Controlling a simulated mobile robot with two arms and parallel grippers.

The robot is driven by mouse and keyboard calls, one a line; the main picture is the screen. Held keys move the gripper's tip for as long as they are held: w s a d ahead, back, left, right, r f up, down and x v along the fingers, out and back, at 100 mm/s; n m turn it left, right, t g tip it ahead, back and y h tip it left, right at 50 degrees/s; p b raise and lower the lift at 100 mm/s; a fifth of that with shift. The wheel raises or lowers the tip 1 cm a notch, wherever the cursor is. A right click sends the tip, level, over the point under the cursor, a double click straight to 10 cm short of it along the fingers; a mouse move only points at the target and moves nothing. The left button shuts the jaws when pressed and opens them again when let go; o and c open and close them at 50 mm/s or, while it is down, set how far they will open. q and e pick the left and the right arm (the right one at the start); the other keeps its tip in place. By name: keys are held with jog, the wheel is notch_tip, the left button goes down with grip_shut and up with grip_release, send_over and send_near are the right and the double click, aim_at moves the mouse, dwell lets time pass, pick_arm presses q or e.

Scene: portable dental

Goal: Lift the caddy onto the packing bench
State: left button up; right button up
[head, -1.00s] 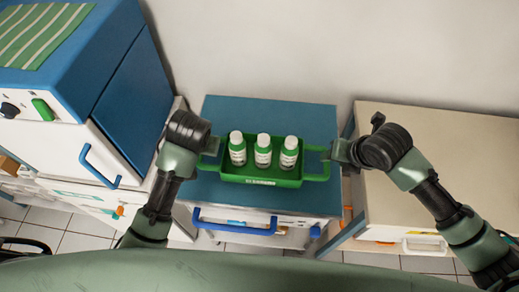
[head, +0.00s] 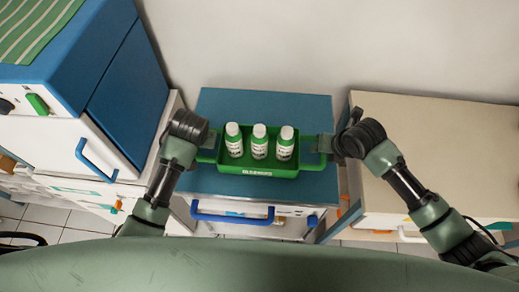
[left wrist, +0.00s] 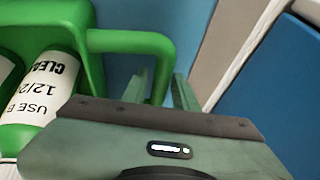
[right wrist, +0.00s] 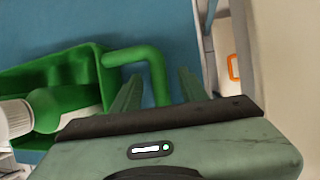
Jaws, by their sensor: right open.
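The green caddy (head: 258,172) sits on the blue top of a cabinet in the head view, upright, with three white-labelled bottles (head: 260,140) standing in it. It has a loop handle at each end. My left gripper (head: 208,143) is at its left handle; in the left wrist view that handle (left wrist: 130,40) runs down between the two fingers, and firm contact cannot be made out. My right gripper (head: 326,143) is open, with the right handle (right wrist: 135,55) between its fingers and space beside it. Which surface is the packing bench is not marked.
The caddy's blue-topped cabinet (head: 270,104) has a blue front handle. A beige-topped unit (head: 440,150) stands to the right, its visible top clear. A blue and white machine (head: 120,85) stands at the left. A plain wall is behind.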

pick_arm(q)
jog(key=shift+w+f, duration=0.2)
jog(key=shift+f, duration=0.15)
pick_arm(e)
jog(key=shift+w+a+f, duration=0.1)
jog(key=shift+w+f, duration=0.05)
jog(key=shift+f, duration=0.25)
pick_arm(q)
jog(key=shift+c, duration=0.3)
pick_arm(e)
jog(key=shift+c, duration=0.3)
pick_arm(q)
jog(key=c, duration=0.6)
pick_arm(e)
jog(key=c, duration=0.6)
pick_arm(q)
grip_shut()
pick_arm(e)
grip_shut()
jog(key=shift+r, duration=0.1)
